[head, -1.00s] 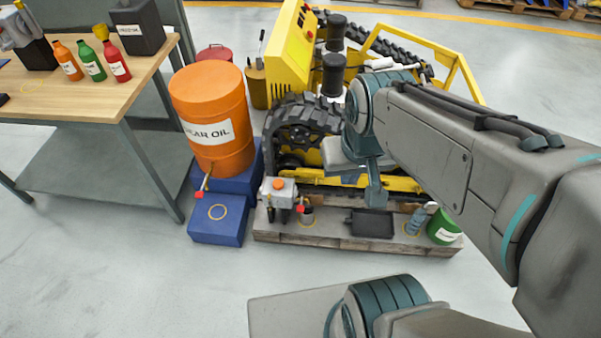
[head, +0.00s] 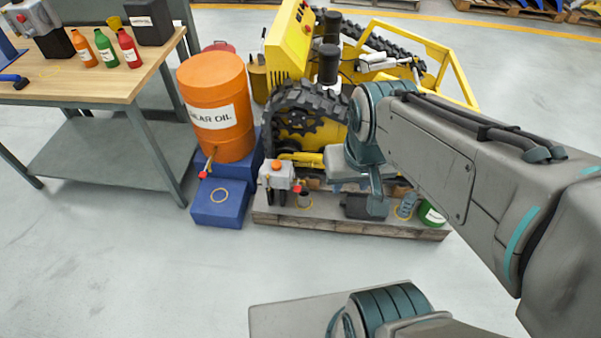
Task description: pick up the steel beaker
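A small grey metallic cup (head: 304,199), which looks like the steel beaker, stands on the low wooden platform (head: 330,226) in front of the yellow tracked carrier (head: 290,50). It is small in the head view and its detail is hard to make out. My gripper (head: 377,195) points down over the right part of the platform, in front of the black tray (head: 358,207) in the picture. It appears to the right of the cup and apart from it. One teal finger shows clearly; the opening between the fingers cannot be seen.
A grey pump box (head: 276,177) stands left of the cup. A grey-blue item (head: 405,205) and a green can (head: 431,214) are at the right end. Left are blue blocks (head: 219,203), an orange oil drum (head: 216,105) and a workbench (head: 90,85).

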